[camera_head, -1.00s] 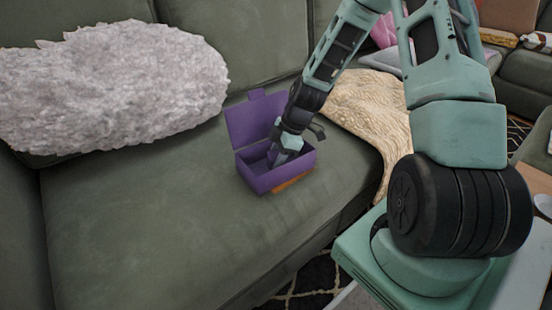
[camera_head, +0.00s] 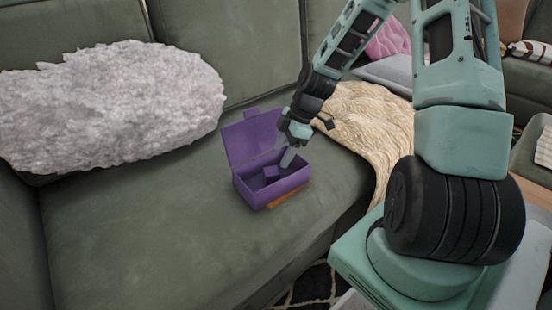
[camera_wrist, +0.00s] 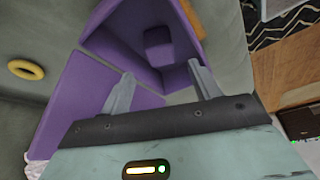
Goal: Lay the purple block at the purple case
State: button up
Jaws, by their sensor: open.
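The purple case (camera_head: 262,190) stands on the green sofa seat with its lid (camera_head: 252,137) raised at the back. The purple block (camera_wrist: 158,46) lies inside the case, on its floor, in the wrist view. It also shows in the head view (camera_head: 271,172) as a small purple shape inside the case. My gripper (camera_head: 287,162) is above the right part of the case opening. In the wrist view my gripper (camera_wrist: 162,82) has its two fingers wide apart with nothing between them, and the block is beyond the fingertips.
An orange item (camera_head: 287,198) lies against the case's front at the seat. A yellow ring (camera_wrist: 26,69) lies on the sofa near the lid. A fluffy grey cushion (camera_head: 110,105) is at left, a cream throw (camera_head: 365,120) at right. The seat's front left is clear.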

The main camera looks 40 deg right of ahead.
jog(key=s+a+r+m+g+h, duration=0.1)
jog(key=s+a+r, duration=0.2)
jog(key=a+r, duration=0.35)
jog(key=s+a+r+m+g+h, duration=0.1)
jog(key=s+a+r, duration=0.25)
jog(key=a, duration=0.65)
jog(key=s+a+r+m, duration=0.1)
jog(key=s+a+r, duration=0.1)
jog(key=s+a, duration=0.3)
jog(key=s+a+r+m+h, duration=0.1)
jog(key=s+a+r+m, duration=0.1)
jog(key=s+a, duration=0.4)
jog(key=s, duration=0.5)
jog(key=shift+s+r+h+p, duration=0.15)
jog(key=shift+r+h+p, duration=0.15)
jog(key=shift+r+p, duration=0.1)
jog(key=shift+r, duration=0.1)
